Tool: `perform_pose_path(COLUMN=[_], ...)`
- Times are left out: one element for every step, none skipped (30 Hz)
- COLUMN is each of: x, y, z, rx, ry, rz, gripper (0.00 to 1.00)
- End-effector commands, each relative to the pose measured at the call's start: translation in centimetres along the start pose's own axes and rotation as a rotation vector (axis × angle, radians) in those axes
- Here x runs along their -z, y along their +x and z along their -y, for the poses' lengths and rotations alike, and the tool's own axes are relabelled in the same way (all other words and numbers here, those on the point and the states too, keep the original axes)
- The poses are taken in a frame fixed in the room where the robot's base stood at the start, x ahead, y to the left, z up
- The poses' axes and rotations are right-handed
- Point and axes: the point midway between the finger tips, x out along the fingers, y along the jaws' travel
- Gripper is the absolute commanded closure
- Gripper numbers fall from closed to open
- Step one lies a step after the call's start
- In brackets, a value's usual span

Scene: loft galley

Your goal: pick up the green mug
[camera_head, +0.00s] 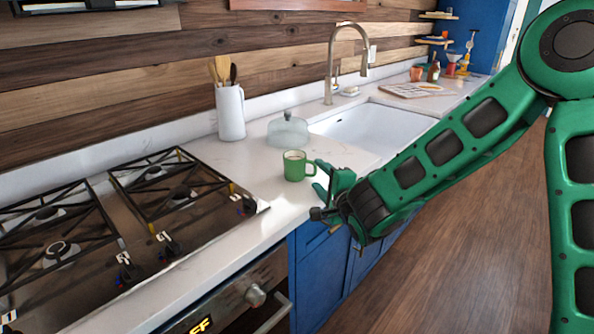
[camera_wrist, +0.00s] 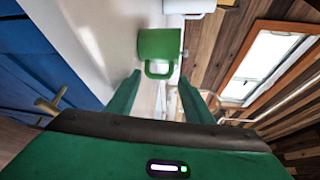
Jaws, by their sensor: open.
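The green mug (camera_head: 294,166) stands upright on the white counter, between the stove and the sink, with its handle toward my gripper. My gripper (camera_head: 325,180) is just to the right of the mug at the counter's front edge, open and empty. In the wrist view the green mug (camera_wrist: 160,46) shows sideways, beyond the two fingers. My gripper (camera_wrist: 160,88) has its fingers apart there, with the mug's handle ahead of the gap between them. I cannot tell whether a finger touches the handle.
A glass dome (camera_head: 288,130) stands close behind the mug. A white utensil crock (camera_head: 230,112) is farther back left. The gas stove (camera_head: 120,225) lies left, and the white sink (camera_head: 372,128) lies right. The counter in front of the mug is bare.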

Motion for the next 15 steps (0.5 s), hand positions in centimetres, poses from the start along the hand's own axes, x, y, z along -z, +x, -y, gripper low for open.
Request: perform_pose_path(x=[0.2, 0.2, 0.1, 0.1, 0.1, 0.1, 0.1, 0.1, 0.1, 0.1, 0.1, 0.0, 0.0, 0.0, 0.0], y=[0.8, 1.2, 1.8, 2.1, 2.5, 2.9, 3.1, 3.3, 3.4, 3.5, 3.5, 3.5, 3.5, 3.5, 3.5], z=[-0.1, -0.1, -0.2, -0.1, -0.1, -0.2, -0.2, -0.1, -0.1, -0.1, -0.1, -0.1, -0.1, -0.1, -0.1], rx=[-0.001, -0.001, -0.001, -0.001, 0.0, -0.001, -0.001, -0.001, 0.0, 0.0, 0.0, 0.0, 0.0, 0.0, 0.0], ry=[0.004, 0.005, 0.004, 0.004, 0.003, 0.004, 0.002, 0.002, 0.001, 0.0, 0.0, -0.001, -0.001, -0.001, -0.001], rz=[-0.003, -0.003, -0.002, -0.003, -0.003, -0.002, -0.002, -0.002, -0.002, -0.001, -0.001, -0.001, -0.001, -0.001, -0.001], gripper=[0.53, 0.53, 0.53, 0.53, 0.53, 0.53, 0.53, 0.53, 0.53, 0.53, 0.53, 0.53, 0.53, 0.53, 0.53])
